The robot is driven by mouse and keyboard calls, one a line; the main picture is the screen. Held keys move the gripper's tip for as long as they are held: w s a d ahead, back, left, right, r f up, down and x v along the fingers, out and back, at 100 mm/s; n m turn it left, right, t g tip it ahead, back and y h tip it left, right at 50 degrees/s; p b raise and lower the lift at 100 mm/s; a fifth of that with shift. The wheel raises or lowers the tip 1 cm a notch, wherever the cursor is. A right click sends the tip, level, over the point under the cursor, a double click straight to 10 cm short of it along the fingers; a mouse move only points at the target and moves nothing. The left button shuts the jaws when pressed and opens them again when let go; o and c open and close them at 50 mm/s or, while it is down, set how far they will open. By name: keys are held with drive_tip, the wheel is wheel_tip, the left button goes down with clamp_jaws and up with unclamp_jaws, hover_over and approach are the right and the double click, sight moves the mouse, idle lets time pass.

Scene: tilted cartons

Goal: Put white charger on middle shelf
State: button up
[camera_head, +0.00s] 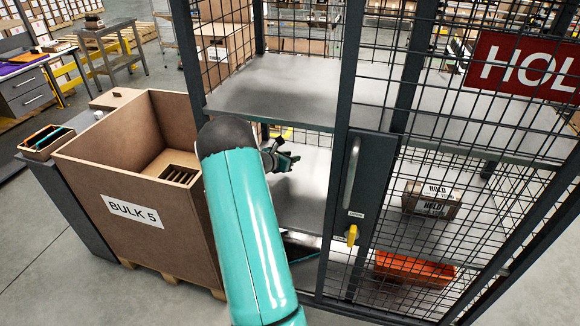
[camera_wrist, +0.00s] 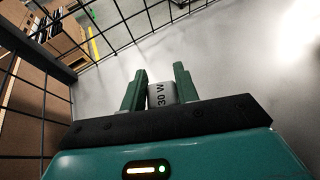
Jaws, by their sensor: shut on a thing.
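The white charger (camera_wrist: 162,95), marked "30 W", sits between the two green fingers of my gripper (camera_wrist: 160,80) in the wrist view. The gripper is shut on it. In the head view my gripper (camera_head: 286,161) reaches through the open side of the wire cage, below the upper shelf (camera_head: 275,88) and over the grey middle shelf (camera_head: 312,195). I cannot make out the charger in the head view. In the wrist view a pale, bare shelf surface (camera_wrist: 250,75) lies behind and to the right of the fingers. I cannot tell whether the charger touches it.
A cage door with a handle (camera_head: 350,173) and yellow latch (camera_head: 351,235) stands right of my arm. Beyond its mesh are HOLD cartons (camera_head: 432,199) and an orange bin (camera_head: 414,269). A BULK 5 crate (camera_head: 133,212) stands left. The middle shelf around my gripper looks clear.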

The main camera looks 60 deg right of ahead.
drive_tip(key=shift+w+f, duration=0.15)
drive_tip(key=shift+f, duration=1.7)
drive_tip(key=shift+f, duration=0.1)
drive_tip(key=o, duration=1)
drive_tip(key=v, duration=0.7)
drive_tip(key=shift+a, duration=0.25)
